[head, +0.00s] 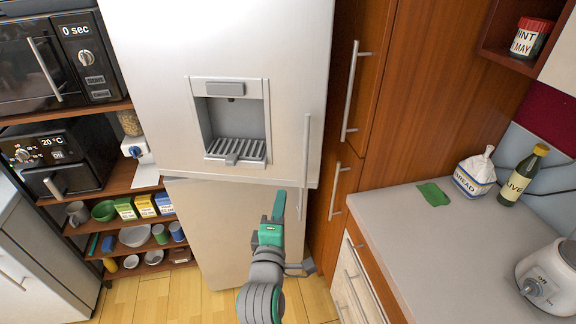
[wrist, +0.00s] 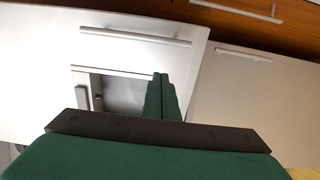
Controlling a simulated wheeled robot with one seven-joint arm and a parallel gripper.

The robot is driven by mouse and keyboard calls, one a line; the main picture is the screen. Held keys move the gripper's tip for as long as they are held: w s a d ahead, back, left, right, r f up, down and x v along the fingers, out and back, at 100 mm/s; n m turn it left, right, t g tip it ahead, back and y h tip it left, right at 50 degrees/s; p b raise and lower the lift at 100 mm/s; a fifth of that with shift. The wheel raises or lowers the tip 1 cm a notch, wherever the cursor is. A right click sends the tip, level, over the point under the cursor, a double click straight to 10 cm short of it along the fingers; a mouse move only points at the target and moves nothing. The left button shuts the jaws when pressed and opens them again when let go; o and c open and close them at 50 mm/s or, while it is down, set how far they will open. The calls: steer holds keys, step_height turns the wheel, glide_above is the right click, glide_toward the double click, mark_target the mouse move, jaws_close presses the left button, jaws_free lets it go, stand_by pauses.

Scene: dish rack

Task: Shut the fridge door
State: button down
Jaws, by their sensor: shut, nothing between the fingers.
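The fridge (head: 150,60) stands in the middle of the head view, with a pale upper door holding a water dispenser (head: 233,120) and a lower door (head: 210,225) below. A long vertical handle (head: 306,150) runs along the right side of the upper door; it also shows in the wrist view (wrist: 135,33). The upper door looks shut or nearly so; I cannot tell whether a small gap is left. My gripper (head: 280,192) is shut and empty, in front of the fridge near where the two doors meet. Its fingertips (wrist: 160,77) point toward the fridge front in the wrist view.
Tall wooden cabinets (head: 400,80) with handles stand right of the fridge. A grey counter (head: 400,235) at right bears a bread bag (head: 475,175), an olive bottle (head: 522,177) and a white appliance (head: 548,275). Shelves with a microwave (head: 45,60) stand at left. Wooden floor shows below.

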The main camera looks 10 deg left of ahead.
mark_target(289, 160)
steer(key=w, duration=0.4)
steer(key=w+a, duration=0.1)
steer(key=w, duration=0.8)
steer(key=shift+w+a, duration=0.3)
steer(key=shift+a, duration=0.1)
